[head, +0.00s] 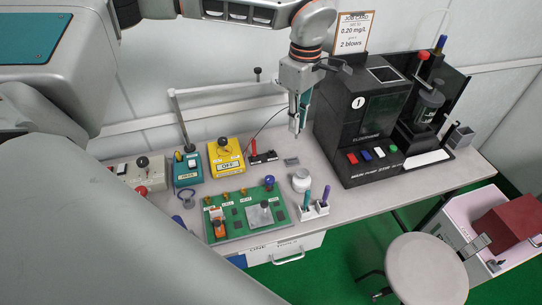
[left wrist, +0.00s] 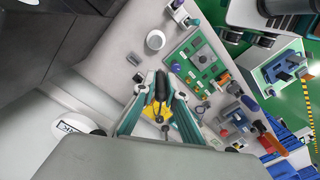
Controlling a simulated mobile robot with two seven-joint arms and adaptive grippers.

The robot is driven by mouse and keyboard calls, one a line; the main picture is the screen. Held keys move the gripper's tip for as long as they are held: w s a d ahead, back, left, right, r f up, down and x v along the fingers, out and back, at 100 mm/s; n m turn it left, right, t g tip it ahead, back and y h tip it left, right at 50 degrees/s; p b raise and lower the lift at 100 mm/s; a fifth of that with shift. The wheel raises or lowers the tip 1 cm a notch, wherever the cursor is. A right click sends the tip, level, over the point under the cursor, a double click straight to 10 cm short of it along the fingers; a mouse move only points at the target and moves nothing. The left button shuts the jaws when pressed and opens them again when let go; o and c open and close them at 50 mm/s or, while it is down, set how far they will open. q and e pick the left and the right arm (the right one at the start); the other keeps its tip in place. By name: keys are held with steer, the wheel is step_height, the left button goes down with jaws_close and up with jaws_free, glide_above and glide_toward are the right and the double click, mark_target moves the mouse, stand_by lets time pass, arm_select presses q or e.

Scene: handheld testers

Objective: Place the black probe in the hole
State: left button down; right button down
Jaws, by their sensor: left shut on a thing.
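My left gripper (head: 296,124) hangs above the bench, left of the large black machine, with its fingers pointing down. In the left wrist view my left gripper (left wrist: 160,100) is shut on a slim black thing, which looks like the black probe (left wrist: 160,86); the fingers hide part of it. A thin dark lead runs from the gripper down toward the yellow tester (head: 226,160). A black holder (head: 266,157) with a red probe (head: 253,147) stands to the right of that tester. A hole is too small to make out. My right gripper is not in view.
A green circuit board (head: 240,226) lies at the front of the bench. A white jar (head: 301,180) and white pen stands with markers are beside it. The black machine (head: 362,120) blocks the right. A teal tester (head: 187,171) stands left of the yellow one.

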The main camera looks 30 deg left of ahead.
arm_select(q)
steer(key=w+a+n+b, duration=0.15)
steer(key=a+n, duration=0.25)
steer(key=n, duration=0.8)
steer(key=w+a+n, duration=0.3)
steer(key=a+n, duration=0.1)
steer(key=n, duration=0.7)
steer(key=w+a+n+b, duration=0.15)
steer(key=a+n, duration=0.25)
steer(key=n, duration=0.8)
steer(key=shift+t, duration=0.3)
steer(key=f, duration=1.9)
steer(key=shift+d+f, duration=0.2)
steer(key=shift+d, duration=0.05)
steer(key=shift+f, duration=0.15)
steer(key=c, duration=2.1)
jaws_free()
step_height(320, 180, up, 12)
steer(key=shift+s+r+p, duration=0.15)
steer(key=shift+p, duration=0.15)
